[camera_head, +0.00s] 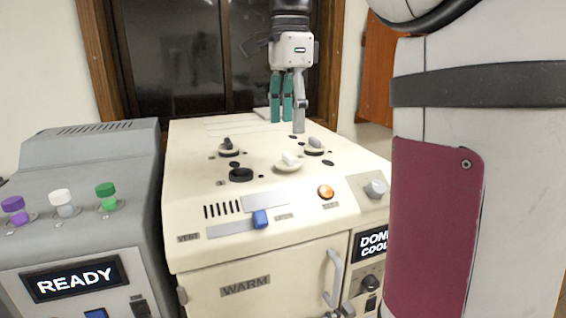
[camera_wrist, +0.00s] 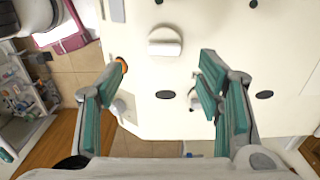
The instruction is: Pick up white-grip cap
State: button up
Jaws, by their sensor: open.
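A round white cap with a white grip bar (camera_head: 288,162) sits on the cream machine's top; it also shows in the wrist view (camera_wrist: 164,42), ahead of and between the fingertips. A second cap with a pale grip and dark rim (camera_head: 314,145) sits behind it to the right; in the wrist view it (camera_wrist: 194,98) is partly covered by the right finger. A dark-grip cap (camera_head: 228,146) sits to the left. My gripper (camera_head: 288,121) is open and empty, pointing down above the rear of the machine top; it also shows in the wrist view (camera_wrist: 163,64). It touches no cap.
The cream machine (camera_head: 204,185) carries a black ring (camera_head: 241,175), an orange button (camera_head: 326,191) and a blue slider (camera_head: 260,219). A grey machine (camera_head: 80,160) with purple, white and green-topped vials stands left. A window is behind.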

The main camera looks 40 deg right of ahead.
aim_at(288, 155)
jog(key=shift+w+d+f+p, duration=0.15)
jog(key=shift+f+p, duration=0.35)
jog(key=shift+f, duration=1.6)
jog(key=shift+w+a+f+p, duration=0.1)
jog(key=shift+f+p, duration=0.35)
jog(key=shift+f, duration=1.6)
jog(key=c, duration=0.8)
